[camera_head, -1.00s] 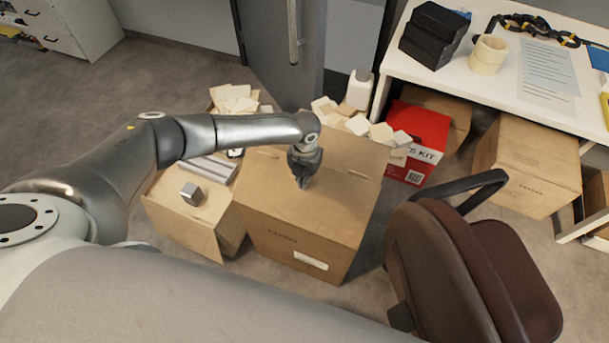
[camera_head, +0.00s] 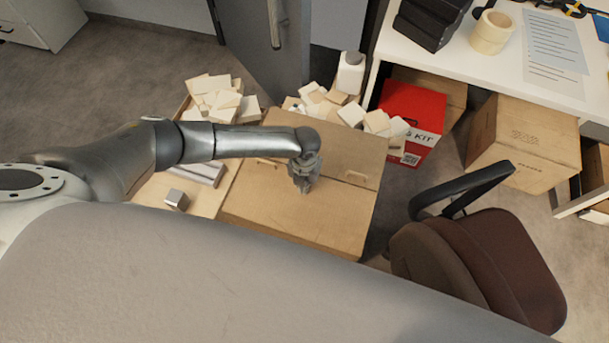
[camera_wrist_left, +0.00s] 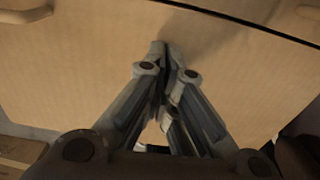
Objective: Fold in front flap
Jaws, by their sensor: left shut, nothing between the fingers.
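The carton (camera_head: 265,210) stands in the middle of the head view. Its front flap (camera_head: 340,215) looks laid down nearly flat over the top, with small light tabs by its far edge. My left gripper (camera_head: 304,188) points down over this flap, shut and empty. In the left wrist view the fingertips (camera_wrist_left: 160,48) are together against or just above the brown cardboard (camera_wrist_left: 80,80); I cannot tell whether they touch. A dark seam runs across the upper right there. The carton's front face is hidden behind my own body. My right gripper is not in view.
A second carton (camera_head: 150,193) with a small metal block (camera_head: 177,200) is to the left. Loose light pieces (camera_head: 215,98) lie behind. A red box (camera_head: 412,112) and the white desk (camera_head: 480,65) are at right. A brown chair (camera_head: 490,260) stands close on the right.

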